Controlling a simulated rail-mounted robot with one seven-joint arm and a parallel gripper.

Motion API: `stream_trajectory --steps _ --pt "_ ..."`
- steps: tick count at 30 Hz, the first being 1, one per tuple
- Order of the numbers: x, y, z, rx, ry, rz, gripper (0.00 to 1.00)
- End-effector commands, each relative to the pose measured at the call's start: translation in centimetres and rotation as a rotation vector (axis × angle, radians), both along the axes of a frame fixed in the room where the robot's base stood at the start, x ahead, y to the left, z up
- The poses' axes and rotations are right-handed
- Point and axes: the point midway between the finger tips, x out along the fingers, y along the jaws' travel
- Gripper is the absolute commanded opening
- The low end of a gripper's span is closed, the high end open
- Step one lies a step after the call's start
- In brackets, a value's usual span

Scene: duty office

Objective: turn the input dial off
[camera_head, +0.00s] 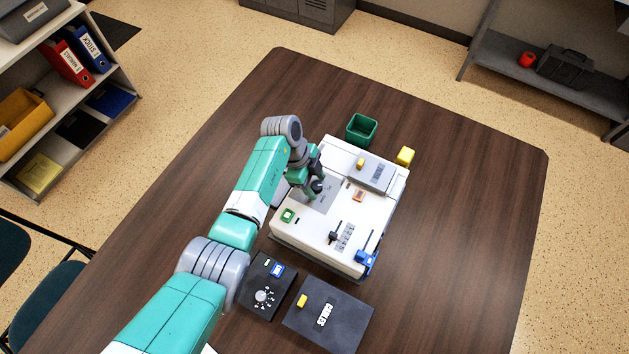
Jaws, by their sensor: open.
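A white console (375,215) stands on the dark wooden table. A grey panel (327,197) on its upper left carries a dark round knob (317,186). My gripper (312,188) is over this knob, pointing down, its jaws open and close about it; I cannot tell whether they touch it. The arm partly hides the panel and the knob's setting. A second dial, a pale round knob (261,296) with marks around it, sits on a dark box in front of the console. The lettering is too small to tell which dial is the input one.
The console also bears a green button (287,215), a black lever (333,236), a blue handle (367,260) and a yellow part (361,164). A green bin (361,129) and a yellow block (405,156) stand behind it. A dark cable box (345,328) lies in front. The table's right side is clear.

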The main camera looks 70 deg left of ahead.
Motion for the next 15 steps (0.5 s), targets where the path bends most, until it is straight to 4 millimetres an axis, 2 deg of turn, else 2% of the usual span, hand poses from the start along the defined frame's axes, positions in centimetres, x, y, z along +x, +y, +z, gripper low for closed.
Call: stream_trajectory --steps 2,3,9,15 --pt "0.0 0.01 0.04 0.0 0.0 0.0 0.52" --pt "0.0 0.01 0.04 0.0 0.0 0.0 0.48" --pt "0.0 0.02 0.06 0.0 0.0 0.0 0.08" --pt "0.0 -0.01 0.12 0.0 -0.001 0.01 0.07"
